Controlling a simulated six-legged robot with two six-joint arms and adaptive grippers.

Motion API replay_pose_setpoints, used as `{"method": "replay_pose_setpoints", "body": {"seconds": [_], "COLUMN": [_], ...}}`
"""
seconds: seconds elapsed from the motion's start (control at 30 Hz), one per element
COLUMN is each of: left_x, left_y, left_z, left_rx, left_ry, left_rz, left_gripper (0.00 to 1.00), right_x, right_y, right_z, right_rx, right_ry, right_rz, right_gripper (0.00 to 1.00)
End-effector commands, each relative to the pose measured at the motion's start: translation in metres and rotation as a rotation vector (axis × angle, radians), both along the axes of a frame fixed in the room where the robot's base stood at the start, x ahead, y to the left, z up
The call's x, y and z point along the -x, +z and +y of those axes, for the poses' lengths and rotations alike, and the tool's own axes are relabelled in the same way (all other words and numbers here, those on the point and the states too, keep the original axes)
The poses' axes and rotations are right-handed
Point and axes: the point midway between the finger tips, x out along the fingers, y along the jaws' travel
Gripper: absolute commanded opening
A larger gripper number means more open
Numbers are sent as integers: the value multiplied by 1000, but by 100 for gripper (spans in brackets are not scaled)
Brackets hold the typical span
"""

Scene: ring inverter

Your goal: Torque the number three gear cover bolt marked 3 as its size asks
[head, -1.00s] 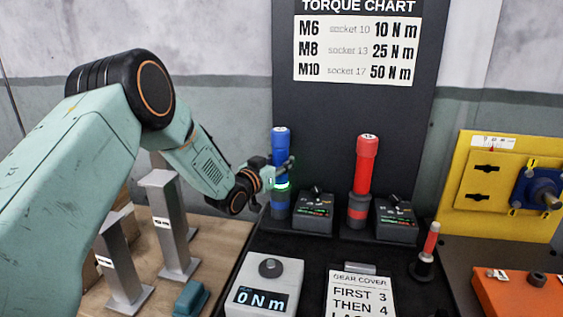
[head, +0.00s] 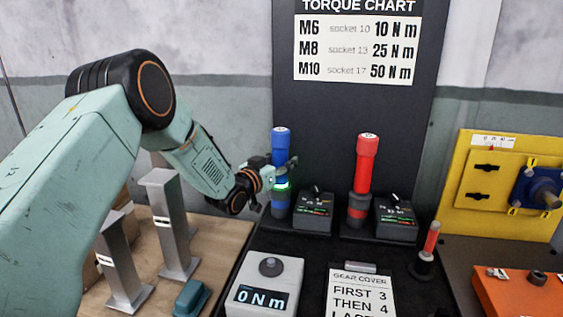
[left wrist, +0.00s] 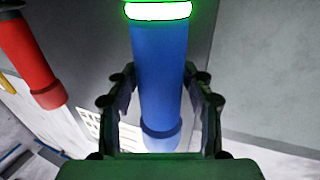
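A blue torque driver (head: 281,172) stands upright in its holder below the chart, with a lit green ring. My left gripper (head: 283,168) is around its handle. In the left wrist view the fingertips (left wrist: 160,78) lie against both sides of the blue handle (left wrist: 160,95). A red driver (head: 365,170) stands upright to the right. The torque chart (head: 356,50) lists M6, M8 and M10 values. A gear cover card (head: 360,295) reads first 3, then 4; its lower part is cut off. The bolt marked 3 cannot be made out. My right gripper is not in view.
Setting boxes (head: 314,213) stand beside the drivers. A grey meter (head: 265,285) reads 0 N m. A small red-handled tool (head: 430,245), a yellow panel (head: 480,215) and an orange block (head: 515,295) are to the right. Metal posts (head: 172,225) stand at left.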

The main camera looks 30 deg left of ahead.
Motion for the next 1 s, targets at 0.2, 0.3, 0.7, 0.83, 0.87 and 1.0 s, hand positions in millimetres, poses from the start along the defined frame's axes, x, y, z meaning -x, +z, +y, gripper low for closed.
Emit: {"method": "replay_pose_setpoints", "body": {"seconds": [0.2,0.3,0.7,0.83,0.87,1.0], "left_x": [0,1,28,50,55,79], "left_y": [-1,-2,-2,-1,-1,0], "left_z": [0,0,3,7,7,10], "left_rx": [1,1,4,6,5,6], "left_ry": [0,0,1,4,2,4], "left_rz": [3,4,7,7,7,5], "left_gripper": [65,65,65,65,65,65], "right_x": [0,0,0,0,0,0], "right_y": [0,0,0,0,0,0], "right_z": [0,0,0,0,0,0], "right_rx": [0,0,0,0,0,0], "right_ry": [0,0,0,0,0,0], "right_rz": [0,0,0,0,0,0], "right_gripper": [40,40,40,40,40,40]}}
